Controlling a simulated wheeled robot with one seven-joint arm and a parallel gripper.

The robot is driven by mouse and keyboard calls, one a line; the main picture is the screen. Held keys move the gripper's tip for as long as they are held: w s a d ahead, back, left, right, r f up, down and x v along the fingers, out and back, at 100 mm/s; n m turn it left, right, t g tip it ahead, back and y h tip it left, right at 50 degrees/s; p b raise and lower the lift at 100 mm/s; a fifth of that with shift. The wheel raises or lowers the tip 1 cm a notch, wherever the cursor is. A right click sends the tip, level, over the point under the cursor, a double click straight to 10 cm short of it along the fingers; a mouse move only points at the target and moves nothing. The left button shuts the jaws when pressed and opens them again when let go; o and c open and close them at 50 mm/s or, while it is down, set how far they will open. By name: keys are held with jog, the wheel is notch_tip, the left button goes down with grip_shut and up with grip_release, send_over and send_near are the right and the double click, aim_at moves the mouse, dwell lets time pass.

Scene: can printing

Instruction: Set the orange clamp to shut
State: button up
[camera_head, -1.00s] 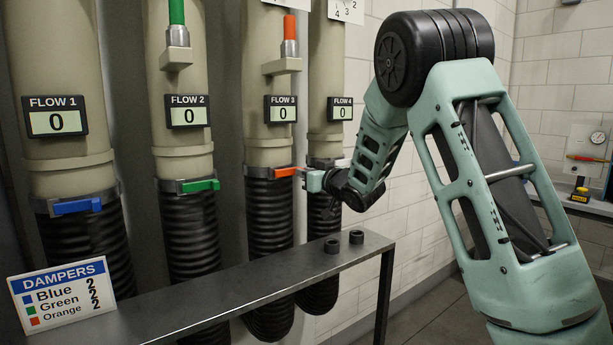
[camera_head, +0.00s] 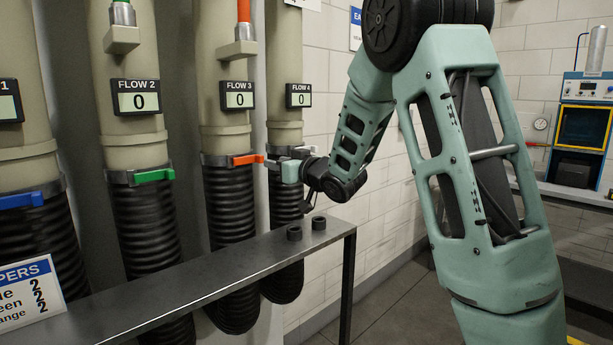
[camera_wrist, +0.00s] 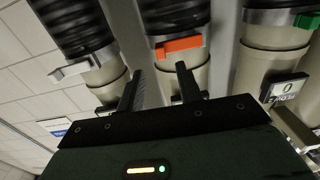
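The orange clamp lever (camera_head: 246,159) sits on the metal band around the pipe under FLOW 3. It lies about level along the band, with its free end toward the right. In the wrist view the orange lever (camera_wrist: 179,47) is just beyond my fingertips, nearer the right finger. My gripper (camera_wrist: 158,76) has its two dark fingers apart, with nothing between them. In the head view my gripper (camera_head: 284,170) is just right of the orange lever's end, with a small gap. Its fingers are hard to make out there.
A green lever (camera_head: 154,175) and a blue lever (camera_head: 22,200) are on pipes to the left. A pale lever (camera_wrist: 72,68) is close to my left finger. A metal bench (camera_head: 190,296) runs below, with two dark rings on it. A dampers sign (camera_head: 28,290) stands on its left.

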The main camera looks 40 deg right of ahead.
jog(key=s+b, duration=0.2)
jog(key=s, duration=0.9)
jog(key=shift+s+d, duration=0.2)
jog(key=shift+d, duration=0.1)
jog(key=s+a+f+n+g, duration=0.1)
jog(key=s+a+f+g, duration=0.15)
jog(key=a+f, duration=0.4)
jog(key=s+a+f+n+g+y, duration=0.1)
jog(key=a+f+g, duration=0.25)
jog(key=a, duration=0.55)
jog(key=s+a+f+n+g, duration=0.15)
jog(key=a+f+g, duration=0.25)
jog(key=a, duration=0.4)
jog(key=s+a+f+n+g, duration=0.1)
jog(key=s+a+f+g, duration=0.2)
jog(key=s, duration=0.8)
jog(key=s+a+f+n+g+h, duration=0.1)
jog(key=s+a+g, duration=0.4)
jog(key=s, duration=0.6)
jog(key=shift+s+a+f+n, duration=0.3)
jog(key=shift+a+f+n, duration=0.4)
jog(key=shift+f, duration=0.25)
